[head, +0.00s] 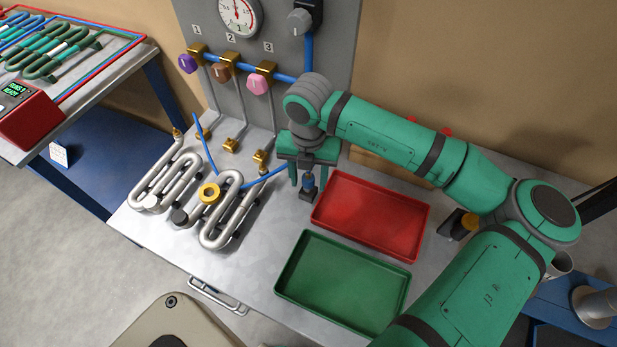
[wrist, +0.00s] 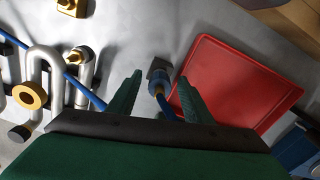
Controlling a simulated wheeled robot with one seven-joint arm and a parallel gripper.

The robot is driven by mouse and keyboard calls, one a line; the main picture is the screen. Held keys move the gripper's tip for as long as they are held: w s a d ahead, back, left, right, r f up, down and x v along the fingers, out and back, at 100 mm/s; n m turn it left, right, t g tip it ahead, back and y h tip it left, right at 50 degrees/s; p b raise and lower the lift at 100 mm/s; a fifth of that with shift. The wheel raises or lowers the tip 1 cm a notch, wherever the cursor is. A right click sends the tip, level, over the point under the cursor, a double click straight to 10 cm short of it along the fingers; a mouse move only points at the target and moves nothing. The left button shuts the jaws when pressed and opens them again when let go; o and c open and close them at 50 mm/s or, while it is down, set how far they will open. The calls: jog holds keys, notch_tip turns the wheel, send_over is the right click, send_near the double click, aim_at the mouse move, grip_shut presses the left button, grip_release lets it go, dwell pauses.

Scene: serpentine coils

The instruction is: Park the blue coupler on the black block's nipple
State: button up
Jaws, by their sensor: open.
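The blue coupler (head: 309,182) stands at the small black block (head: 305,195) on the metal bench, left of the red tray. In the wrist view the coupler (wrist: 159,83) touches or nearly touches the black block (wrist: 157,66). The nipple is hidden, so I cannot tell how far the coupler sits on it. My gripper (head: 308,187) is over the coupler. In the wrist view its green fingers (wrist: 160,76) are open, one on each side of the coupler, with visible gaps. A blue hose (wrist: 166,107) runs from the coupler back under my gripper.
The red tray (head: 322,218) is close to the right finger; the green tray (head: 281,290) is nearer. Silver serpentine coils (head: 220,238), one with a brass ring (head: 209,193), stand left. Behind is a panel (head: 270,51) with valves and gauge. Blue hose (head: 264,180) crosses the bench left of my gripper.

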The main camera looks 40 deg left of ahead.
notch_tip(320, 180, up, 11)
jog(key=shift+f, duration=0.2)
dwell(0.4)
